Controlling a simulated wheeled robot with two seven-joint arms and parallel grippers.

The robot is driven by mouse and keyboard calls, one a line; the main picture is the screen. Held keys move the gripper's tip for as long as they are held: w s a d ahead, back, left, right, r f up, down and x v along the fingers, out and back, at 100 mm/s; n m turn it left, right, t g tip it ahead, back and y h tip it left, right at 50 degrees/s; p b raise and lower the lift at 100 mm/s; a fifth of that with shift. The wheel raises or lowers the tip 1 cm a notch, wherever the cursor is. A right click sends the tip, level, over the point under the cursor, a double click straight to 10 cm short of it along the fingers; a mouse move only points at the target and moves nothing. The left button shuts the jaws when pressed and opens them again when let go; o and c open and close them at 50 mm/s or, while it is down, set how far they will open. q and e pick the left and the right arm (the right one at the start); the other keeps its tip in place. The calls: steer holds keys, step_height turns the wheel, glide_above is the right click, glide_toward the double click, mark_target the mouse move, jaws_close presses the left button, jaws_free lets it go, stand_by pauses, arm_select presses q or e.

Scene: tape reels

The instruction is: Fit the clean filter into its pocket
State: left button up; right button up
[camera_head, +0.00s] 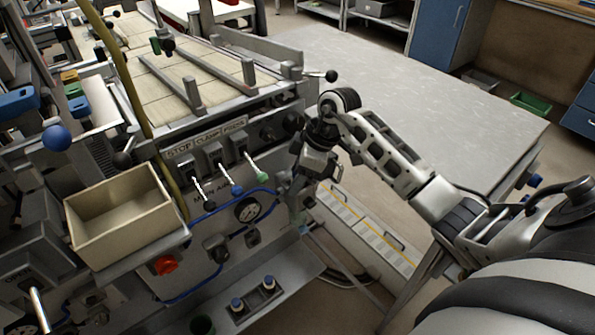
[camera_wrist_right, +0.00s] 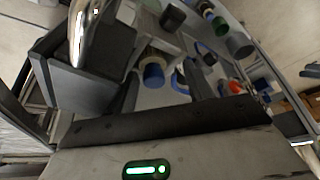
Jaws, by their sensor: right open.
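My right gripper (camera_head: 290,192) hangs in front of the machine's front panel, right of the pressure gauge. It is open, and I see nothing held in it. Its fingertips are small and dark against the panel in the head view. I cannot tell whether either is the clean filter. I cannot make out the filter pocket. The wrist view shows a blue-ended cylinder (camera_wrist_right: 152,75) beside a dark block (camera_wrist_right: 85,75). My left gripper is not in view.
A cream open bin (camera_head: 122,215) stands at the left and looks empty. Three levers with coloured knobs (camera_head: 237,189), a gauge (camera_head: 247,209), blue hoses and a red knob (camera_head: 165,265) crowd the panel. A grey table (camera_head: 420,95) behind my right arm is clear.

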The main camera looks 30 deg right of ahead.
steer(key=v, duration=1.6)
steer(key=shift+d+p, duration=0.2)
steer(key=shift+p, duration=0.15)
steer(key=shift+w+f, duration=0.1)
